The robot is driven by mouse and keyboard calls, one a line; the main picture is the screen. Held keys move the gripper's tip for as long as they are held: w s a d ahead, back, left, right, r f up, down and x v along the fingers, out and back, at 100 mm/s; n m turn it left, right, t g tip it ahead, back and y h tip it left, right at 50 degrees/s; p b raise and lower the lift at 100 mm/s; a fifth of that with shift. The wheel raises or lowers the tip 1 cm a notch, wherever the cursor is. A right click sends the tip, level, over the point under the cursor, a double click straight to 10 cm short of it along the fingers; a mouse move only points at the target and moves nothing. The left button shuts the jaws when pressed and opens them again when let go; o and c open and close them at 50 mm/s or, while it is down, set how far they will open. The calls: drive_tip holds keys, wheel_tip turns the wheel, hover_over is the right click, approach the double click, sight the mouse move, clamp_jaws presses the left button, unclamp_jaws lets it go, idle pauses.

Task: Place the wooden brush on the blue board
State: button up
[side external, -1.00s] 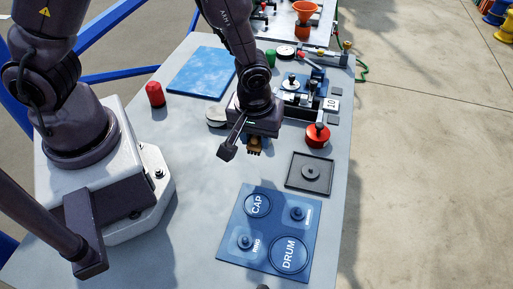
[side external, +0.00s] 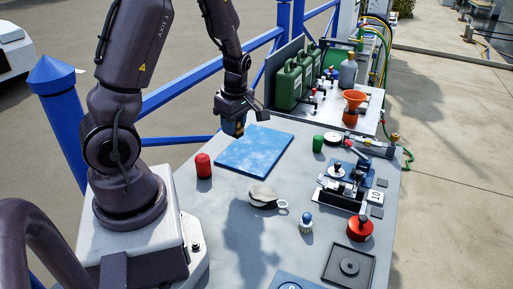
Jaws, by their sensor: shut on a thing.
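The blue board (side external: 262,152) lies flat on the grey table, a mottled light-blue slab with nothing resting on it. My gripper (side external: 236,122) is near the board's far left corner in the picture, pointing down. It is shut on the wooden brush (side external: 237,131), of which only a small brownish part shows below the jaws. The rest of the brush is hidden by the gripper. The brush appears to be above the table; I cannot tell the exact gap or whether it is over the board's edge.
A red cylinder (side external: 203,166) stands left of the board, a green one (side external: 318,143) right of it. A pulley-like block (side external: 263,195) and a small blue-topped bottle (side external: 306,223) stand nearer. A black fixture (side external: 343,188), red pot (side external: 360,228) and black tray (side external: 349,267) are at right.

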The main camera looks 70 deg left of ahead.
drive_tip(key=shift+s+a+r+n, duration=0.2)
drive_tip(key=shift+s+a+n, duration=0.2)
drive_tip(key=shift+n, duration=0.3)
drive_tip(key=shift+d+n, duration=0.1)
drive_tip(key=shift+n, duration=0.4)
drive_tip(key=w+a+f, duration=0.4)
drive_tip(key=w+a, duration=0.2)
drive_tip(key=w, duration=0.1)
hover_over(255, 146)
drive_tip(key=f, duration=0.3)
drive_tip(key=d+f, duration=0.1)
drive_tip(key=f, duration=0.1)
drive_tip(key=shift+s, duration=0.15)
drive_tip(key=shift+a+f, duration=0.15)
drive_tip(key=shift+f, duration=0.05)
drive_tip(key=shift+w+a+f, duration=0.1)
drive_tip(key=shift+w+f, duration=0.05)
drive_tip(key=shift+f, duration=0.75)
drive_tip(key=shift+w+a+f, duration=0.1)
drive_tip(key=shift+w+f, duration=0.05)
drive_tip(key=shift+f, duration=0.7)
